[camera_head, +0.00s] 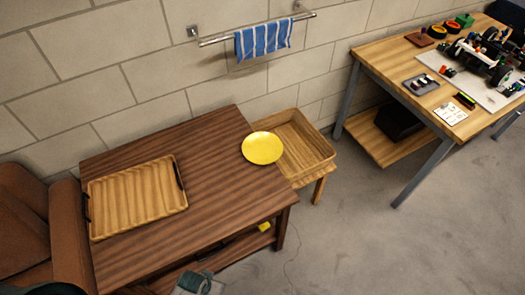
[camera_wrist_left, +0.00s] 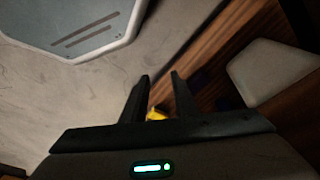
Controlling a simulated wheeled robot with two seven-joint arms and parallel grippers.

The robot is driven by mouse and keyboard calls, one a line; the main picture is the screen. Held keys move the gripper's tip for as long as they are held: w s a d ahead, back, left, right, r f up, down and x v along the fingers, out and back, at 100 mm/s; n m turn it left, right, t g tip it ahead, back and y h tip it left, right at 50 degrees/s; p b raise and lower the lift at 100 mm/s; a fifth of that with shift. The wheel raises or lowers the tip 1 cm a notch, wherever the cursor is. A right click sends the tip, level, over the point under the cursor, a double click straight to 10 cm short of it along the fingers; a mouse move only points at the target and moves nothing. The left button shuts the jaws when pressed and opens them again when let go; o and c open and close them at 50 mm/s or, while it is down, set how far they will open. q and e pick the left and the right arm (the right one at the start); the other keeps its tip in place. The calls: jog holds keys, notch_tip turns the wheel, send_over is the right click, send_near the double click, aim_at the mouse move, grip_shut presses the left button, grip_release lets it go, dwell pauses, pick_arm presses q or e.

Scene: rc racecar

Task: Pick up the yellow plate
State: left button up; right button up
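The yellow plate (camera_head: 262,148) is round and lies flat at the right edge of the dark wooden table (camera_head: 225,160) in the head view. Its right part reaches over the corner of the light wooden tray-topped side table (camera_head: 315,147). My left gripper (camera_wrist_left: 161,80) shows in the left wrist view with its two dark fingers apart and nothing held between them. A small yellow patch (camera_wrist_left: 155,114) shows behind the finger bases; I cannot tell what it is. Neither gripper can be made out clearly in the head view, and my right gripper is not seen.
A wooden tray (camera_head: 135,198) lies on the table's left part, beside a brown armchair (camera_head: 25,225). A workbench (camera_head: 385,55) with a model car stands at the right. A blue striped towel (camera_head: 263,39) hangs on the wall. Grey floor (camera_head: 350,240) is open at the lower right.

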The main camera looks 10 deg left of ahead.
pick_arm(q)
jog(key=s+a+f+b, duration=0.1)
jog(key=s+a+f, duration=0.1)
jog(key=s+f, duration=0.6)
jog(key=s+a+f+g+b, duration=0.1)
jog(key=s+a+f, duration=0.2)
jog(key=s+f, duration=0.6)
jog(key=s, duration=0.4)
jog(key=shift+s+a+f+y, duration=0.2)
jog(key=shift+s+y, duration=0.1)
jog(key=shift+y, duration=0.1)
